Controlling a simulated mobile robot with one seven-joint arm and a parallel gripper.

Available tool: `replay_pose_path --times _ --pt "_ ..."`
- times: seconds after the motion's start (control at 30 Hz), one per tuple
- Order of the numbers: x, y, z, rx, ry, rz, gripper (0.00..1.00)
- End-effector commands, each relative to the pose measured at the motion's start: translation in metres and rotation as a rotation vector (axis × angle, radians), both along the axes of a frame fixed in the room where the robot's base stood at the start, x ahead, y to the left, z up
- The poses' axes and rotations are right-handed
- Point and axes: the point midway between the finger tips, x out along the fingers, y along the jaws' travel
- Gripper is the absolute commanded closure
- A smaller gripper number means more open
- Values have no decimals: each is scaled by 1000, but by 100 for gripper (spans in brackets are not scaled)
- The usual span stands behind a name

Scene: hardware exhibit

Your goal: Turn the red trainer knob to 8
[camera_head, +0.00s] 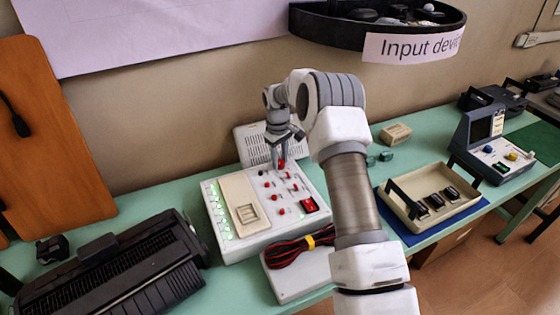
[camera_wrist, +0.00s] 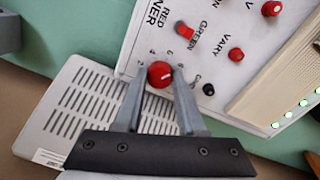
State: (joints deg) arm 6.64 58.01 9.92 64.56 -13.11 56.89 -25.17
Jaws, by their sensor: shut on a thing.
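The white trainer box (camera_head: 275,232) stands on the green bench with several small red knobs and switches on its panel. The red trainer knob (camera_wrist: 160,74) is at the panel's edge in the wrist view, with a white pointer line on its top and small dial marks around it that are too blurred to read surely. It also shows at the panel's far edge in the head view (camera_head: 282,163). My gripper (camera_wrist: 159,80) points down over it, shut on the knob with one finger on each side. The gripper's lower end in the head view (camera_head: 278,158) partly blocks the knob.
Close to the held knob are a black knob (camera_wrist: 208,89) and other red knobs (camera_wrist: 236,54). A vented grey unit (camera_head: 253,144) stands behind the trainer. Red and black cables (camera_head: 290,252) lie in front. A beige tray (camera_head: 437,226) stands right. A black shelf (camera_head: 330,27) hangs above.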

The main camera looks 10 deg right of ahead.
Motion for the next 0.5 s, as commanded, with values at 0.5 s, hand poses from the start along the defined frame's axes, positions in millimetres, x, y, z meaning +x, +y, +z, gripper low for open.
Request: replay_pose_path --times 0.5 --pt "1 0 1 -1 -1 -162 100"
